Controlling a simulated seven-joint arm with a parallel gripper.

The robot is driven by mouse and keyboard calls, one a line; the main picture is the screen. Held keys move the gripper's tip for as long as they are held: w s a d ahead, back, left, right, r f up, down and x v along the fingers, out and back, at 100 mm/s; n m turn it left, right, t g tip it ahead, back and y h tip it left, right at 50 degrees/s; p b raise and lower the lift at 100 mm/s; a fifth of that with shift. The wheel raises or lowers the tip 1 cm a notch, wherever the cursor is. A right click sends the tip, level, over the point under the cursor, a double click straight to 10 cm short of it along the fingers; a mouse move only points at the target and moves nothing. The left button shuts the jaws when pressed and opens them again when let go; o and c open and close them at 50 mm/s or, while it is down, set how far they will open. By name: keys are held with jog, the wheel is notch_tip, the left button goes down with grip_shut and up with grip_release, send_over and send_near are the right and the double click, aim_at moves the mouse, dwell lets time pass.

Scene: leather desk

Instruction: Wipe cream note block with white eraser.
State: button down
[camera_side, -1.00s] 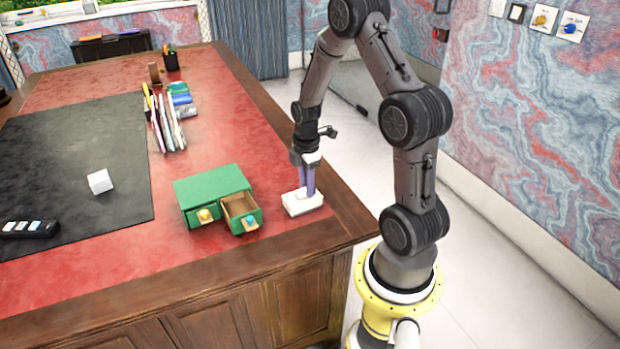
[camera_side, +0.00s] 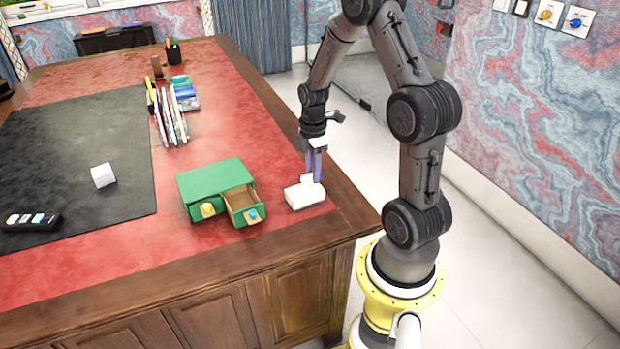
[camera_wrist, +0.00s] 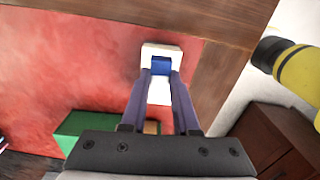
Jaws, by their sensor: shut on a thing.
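The cream note block (camera_side: 306,196) is a pale, low block on the red leather near the desk's right edge, right of the green drawer unit. In the wrist view the note block (camera_wrist: 149,50) shows beyond the fingertips. My gripper (camera_side: 315,178) points down at the block's far side, and its fingers are shut on the white eraser (camera_side: 307,180). Only a small white part of the eraser shows beside the fingers. In the wrist view a blue patch shows between the fingertips of my gripper (camera_wrist: 161,73). I cannot tell whether the eraser touches the block.
The green drawer unit (camera_side: 212,180) stands close on the left, one drawer pulled open. A white cube (camera_side: 103,175) and a dark tray (camera_side: 30,221) lie on the black mat (camera_side: 60,150). Upright files (camera_side: 170,120) and a pen cup (camera_side: 173,52) stand farther back.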

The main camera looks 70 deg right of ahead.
jog(key=shift+r, duration=2.75)
jog(key=shift+m, duration=0.3)
